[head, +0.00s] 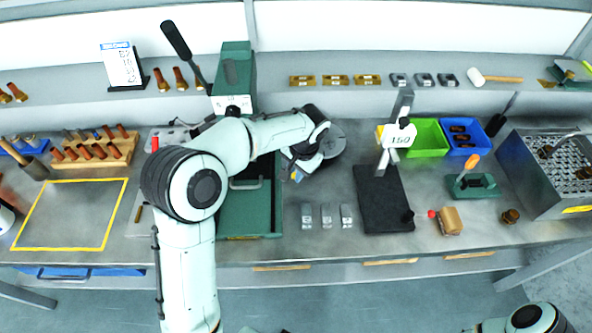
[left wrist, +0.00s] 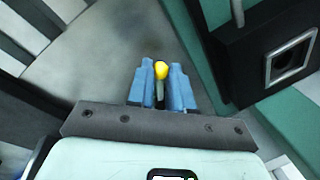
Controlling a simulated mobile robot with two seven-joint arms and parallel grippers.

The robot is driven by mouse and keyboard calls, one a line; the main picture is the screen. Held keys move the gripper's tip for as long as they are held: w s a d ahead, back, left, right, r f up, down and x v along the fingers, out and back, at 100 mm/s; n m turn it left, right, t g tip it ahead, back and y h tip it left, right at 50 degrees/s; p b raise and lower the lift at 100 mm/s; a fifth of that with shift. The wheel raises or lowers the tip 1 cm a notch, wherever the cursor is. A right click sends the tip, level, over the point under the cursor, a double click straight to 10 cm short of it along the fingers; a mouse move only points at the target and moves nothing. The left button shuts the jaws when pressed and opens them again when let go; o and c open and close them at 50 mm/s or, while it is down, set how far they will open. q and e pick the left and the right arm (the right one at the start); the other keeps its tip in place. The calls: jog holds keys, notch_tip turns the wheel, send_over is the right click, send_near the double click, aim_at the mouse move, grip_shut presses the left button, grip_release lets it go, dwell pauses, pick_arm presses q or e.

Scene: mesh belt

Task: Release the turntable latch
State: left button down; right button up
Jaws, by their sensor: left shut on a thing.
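My left gripper (left wrist: 161,90) has its blue fingers closed around a small yellow-tipped lever (left wrist: 161,69), which looks like the turntable latch. Its yellow tip stands out beyond the fingers, and part of its metal stem shows between them. In the head view my left gripper (head: 296,175) points down beside the green press, and my wrist hides most of the lever. A round grey disc (head: 334,138), which looks like the turntable, shows partly behind my wrist. My right gripper is out of view.
The green press (head: 237,75) with its long black handle rises close to my left arm. Several small metal blocks (head: 326,216) lie nearby on the bench. A dark plate with a stand (head: 383,205) is to the right. A yellow-outlined area (head: 65,183) at left is clear.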

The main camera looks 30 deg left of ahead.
pick_arm(q)
jog(key=shift+a, duration=0.1)
jog(key=shift+a+m+t, duration=0.15)
jog(key=shift+a+m, duration=0.25)
jog(key=shift+m, duration=0.4)
jog(key=shift+a+m+t, duration=0.15)
jog(key=shift+a+m, duration=0.2)
jog(key=shift+m, duration=0.45)
jog(key=shift+w+a+m+h+p, duration=0.15)
jog(key=shift+a+m+p, duration=0.15)
jog(key=shift+m, duration=0.4)
jog(key=shift+w+a+m+h+p, duration=0.1)
jog(key=shift+a+m+h+p, duration=0.15)
jog(key=shift+m, duration=0.45)
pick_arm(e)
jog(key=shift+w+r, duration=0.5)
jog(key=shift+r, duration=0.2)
pick_arm(q)
jog(key=c, duration=1)
grip_release()
jog(key=shift+a, duration=0.1)
